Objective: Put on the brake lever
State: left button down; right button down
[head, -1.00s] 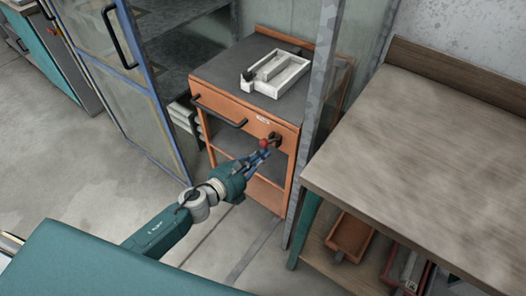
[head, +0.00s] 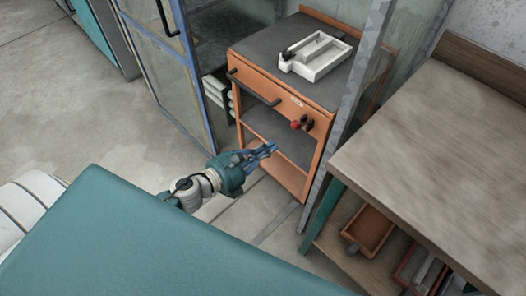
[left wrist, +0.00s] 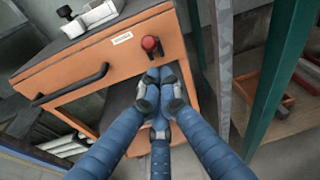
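The brake lever, with a red knob (head: 296,125) on a dark mount, sits on the front of the orange cart (head: 270,90), right of its label. In the left wrist view the red knob (left wrist: 150,44) shows just above my fingertips, with a gap between. My left gripper (head: 268,149) is in front of the cart, below and left of the lever in the head view. Its blue fingers (left wrist: 161,90) are drawn together at the tips with nothing seen between them. My right gripper is out of view.
A white tray (head: 321,72) lies on the cart top. A black handle (head: 253,88) crosses the cart front. A metal post (head: 362,100) stands right of the cart, then a workbench (head: 440,140) with bins below. A blue-framed glass door (head: 165,80) stands left.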

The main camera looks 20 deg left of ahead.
pick_arm(q)
jog(key=shift+v, duration=1.15)
jog(key=shift+f, duration=0.15)
